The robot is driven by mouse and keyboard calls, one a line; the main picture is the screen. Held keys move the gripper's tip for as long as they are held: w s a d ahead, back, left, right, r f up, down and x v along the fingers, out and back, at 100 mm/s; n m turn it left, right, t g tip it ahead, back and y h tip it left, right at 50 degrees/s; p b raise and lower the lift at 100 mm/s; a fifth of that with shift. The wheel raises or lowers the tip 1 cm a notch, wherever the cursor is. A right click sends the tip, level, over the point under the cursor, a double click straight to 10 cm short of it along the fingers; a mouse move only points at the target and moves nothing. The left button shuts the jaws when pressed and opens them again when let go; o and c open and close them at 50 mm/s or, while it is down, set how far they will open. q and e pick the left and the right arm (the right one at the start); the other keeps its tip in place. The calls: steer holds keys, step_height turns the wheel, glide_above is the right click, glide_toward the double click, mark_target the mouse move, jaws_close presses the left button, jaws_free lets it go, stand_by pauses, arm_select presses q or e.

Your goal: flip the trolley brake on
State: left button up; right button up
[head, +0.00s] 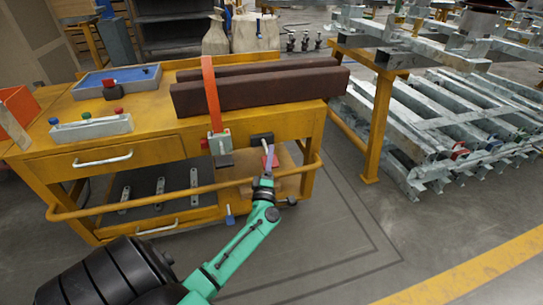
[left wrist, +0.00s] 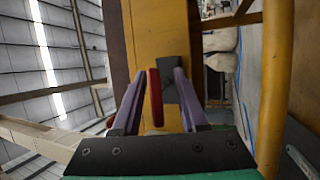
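The yellow trolley (head: 150,118) stands in front of me with a rail (head: 150,199) along its near side. A red lever (head: 271,161) sits below a dark block (head: 262,139) at the trolley's right end. My left gripper (head: 266,164) is at this lever, its arm reaching up from below. In the left wrist view, the red lever (left wrist: 155,97) stands between the two purple fingers (left wrist: 160,100) of my left gripper, nearer the left finger. The fingers are apart, with a gap right of the lever. My right gripper is not in view.
Dark red beams (head: 260,88) lie on the trolley top under an orange strap (head: 211,95) with a grey ratchet (head: 220,146). A blue tray (head: 117,82) lies at the left. A yellow-framed rack (head: 376,125) stands to the right. The floor between is clear.

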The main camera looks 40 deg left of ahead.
arm_select(q)
steer(key=shift+w+d+r, duration=0.1)
steer(key=shift+d+r, duration=0.05)
steer(key=shift+s+d+f, duration=0.2)
steer(key=shift+s+d, duration=0.1)
steer(key=shift+s, duration=0.05)
steer(key=p+v, duration=0.1)
steer(key=v, duration=1.2)
steer(key=shift+s, duration=0.35)
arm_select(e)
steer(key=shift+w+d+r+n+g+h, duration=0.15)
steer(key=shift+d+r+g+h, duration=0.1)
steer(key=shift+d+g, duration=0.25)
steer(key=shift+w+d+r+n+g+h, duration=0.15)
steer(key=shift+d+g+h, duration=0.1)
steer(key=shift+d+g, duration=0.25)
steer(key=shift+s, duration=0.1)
